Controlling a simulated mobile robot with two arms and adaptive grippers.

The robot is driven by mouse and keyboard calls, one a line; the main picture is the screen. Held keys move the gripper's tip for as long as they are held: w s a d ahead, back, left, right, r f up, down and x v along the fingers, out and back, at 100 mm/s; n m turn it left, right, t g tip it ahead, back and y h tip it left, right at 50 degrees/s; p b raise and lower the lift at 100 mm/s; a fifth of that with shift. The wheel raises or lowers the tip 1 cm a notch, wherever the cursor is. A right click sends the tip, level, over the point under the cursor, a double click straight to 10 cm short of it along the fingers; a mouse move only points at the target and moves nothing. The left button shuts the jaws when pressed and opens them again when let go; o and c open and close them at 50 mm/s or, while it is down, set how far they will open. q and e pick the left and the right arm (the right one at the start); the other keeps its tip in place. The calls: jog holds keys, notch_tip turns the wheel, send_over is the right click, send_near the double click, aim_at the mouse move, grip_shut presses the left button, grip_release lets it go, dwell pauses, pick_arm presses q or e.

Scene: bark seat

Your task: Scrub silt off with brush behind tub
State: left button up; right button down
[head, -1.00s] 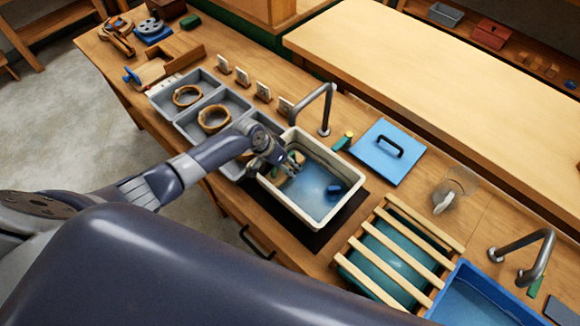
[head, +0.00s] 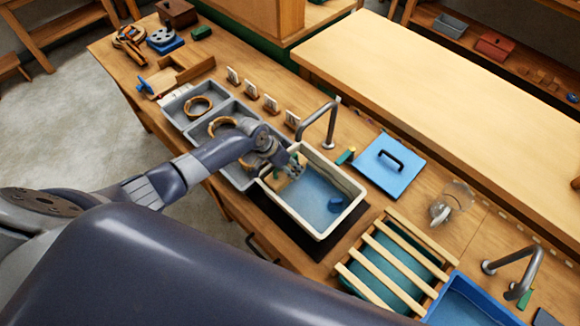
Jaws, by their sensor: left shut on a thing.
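The tub (head: 349,213) is a cream basin of bluish water on the worktop, below a grey tap. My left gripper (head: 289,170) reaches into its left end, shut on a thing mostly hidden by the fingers. A tan piece (head: 289,193) shows just under the fingers at the water, with a little green beside it; I cannot tell its exact shape. A small green and yellow item (head: 346,156), maybe the brush, lies behind the tub, apart from the gripper. A dark blue object (head: 336,203) sits in the water. My right gripper is not in view.
Grey trays (head: 178,112) with bark-coloured rings stand left of the tub, with small cards behind. A tap (head: 331,125) rises behind it. A blue lidded board (head: 390,166), a clear jar (head: 455,197) and a slatted rack (head: 400,255) are to the right.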

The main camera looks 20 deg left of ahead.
pick_arm(q)
jog(key=shift+w+a+r, duration=0.3)
jog(key=shift+w+a, duration=0.1)
jog(key=shift+a, duration=0.1)
jog(key=shift+r+p, duration=0.55)
jog(key=shift+r, duration=0.25)
jog(key=shift+s+r, duration=0.1)
jog(key=shift+r, duration=0.4)
jog(key=shift+s+d, duration=0.1)
jog(key=shift+d, duration=0.15)
jog(key=shift+f, duration=0.1)
